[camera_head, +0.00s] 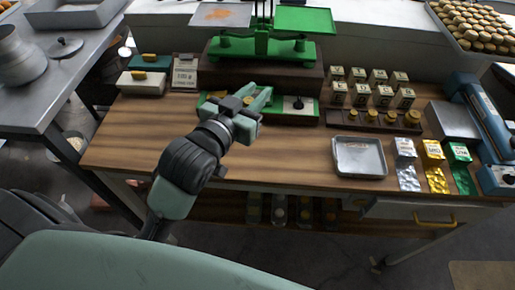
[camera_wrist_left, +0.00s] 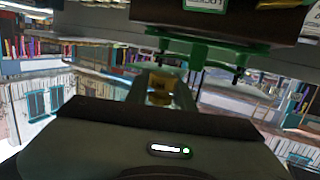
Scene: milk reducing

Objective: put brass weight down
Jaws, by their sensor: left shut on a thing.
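My left gripper (camera_head: 256,100) reaches in over the wooden table, in front of the green balance scale (camera_head: 262,46). In the left wrist view, a brass weight (camera_wrist_left: 160,93) sits between the fingers of this gripper, which is shut on it. In the head view the gripper hides the held weight. Other brass weights (camera_head: 391,117) stand in a dark wooden rack toward the right. My right gripper is in neither view.
A metal tray (camera_head: 359,156), foil pouches (camera_head: 405,165) and small labelled boxes (camera_head: 384,95) are to the right. The table's left front (camera_head: 120,150) is bare. A labelled card (camera_head: 185,72) stands behind.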

